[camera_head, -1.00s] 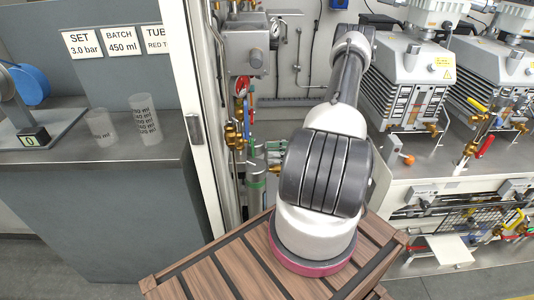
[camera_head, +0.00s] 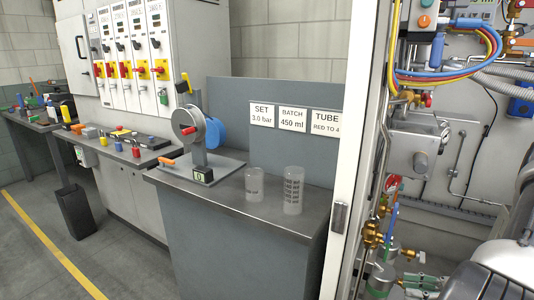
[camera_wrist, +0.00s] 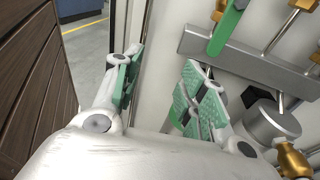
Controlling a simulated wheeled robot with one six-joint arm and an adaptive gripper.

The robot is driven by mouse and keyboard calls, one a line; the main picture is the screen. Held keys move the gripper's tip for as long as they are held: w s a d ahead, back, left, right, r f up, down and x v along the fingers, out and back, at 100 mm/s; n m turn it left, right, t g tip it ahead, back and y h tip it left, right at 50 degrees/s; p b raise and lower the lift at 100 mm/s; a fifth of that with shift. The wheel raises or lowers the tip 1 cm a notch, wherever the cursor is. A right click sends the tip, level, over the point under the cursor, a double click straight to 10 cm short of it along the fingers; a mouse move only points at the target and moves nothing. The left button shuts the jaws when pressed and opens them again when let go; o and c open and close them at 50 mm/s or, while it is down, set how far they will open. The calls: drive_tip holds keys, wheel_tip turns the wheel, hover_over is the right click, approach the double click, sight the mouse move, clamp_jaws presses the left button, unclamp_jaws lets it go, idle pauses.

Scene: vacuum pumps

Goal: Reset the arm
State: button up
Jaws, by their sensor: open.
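My gripper (camera_wrist: 158,95) shows in the wrist view with its two green-padded fingers spread apart and nothing between them. It is beside a pale panel, with a grey manifold block (camera_wrist: 255,62) and a green lever handle (camera_wrist: 226,28) just beyond the right finger. In the head view only part of my arm shows at the bottom right corner; the gripper itself is not clearly seen there.
A grey cylinder (camera_wrist: 270,122) and brass fittings stand close right of my gripper. Brown slats (camera_wrist: 35,90) are at left. The head view shows a counter (camera_head: 225,192) with two clear beakers, a cabinet post (camera_head: 350,150), and piping at right. Open floor lies at left.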

drive_tip(key=s+r+n+g+h, duration=0.45)
drive_tip(key=r+n, duration=0.25)
drive_tip(key=r, duration=0.4)
drive_tip(key=s+r+n+g+h, duration=0.4)
drive_tip(key=r+n+g+h, duration=0.15)
drive_tip(key=r+n, duration=0.35)
drive_tip(key=a+r+n+t+h, duration=0.2)
drive_tip(key=a+r, duration=0.3)
drive_tip(key=r, duration=0.4)
drive_tip(key=s+a+r+n+t+h, duration=0.1)
drive_tip(key=a+r+n+t, duration=0.3)
drive_tip(key=r, duration=0.5)
drive_tip(key=shift+a+r+n+t+h, duration=0.25)
drive_tip(key=shift+a+n+t+h, duration=0.15)
drive_tip(key=shift+n+t+h, duration=0.4)
drive_tip(key=shift+s, duration=0.1)
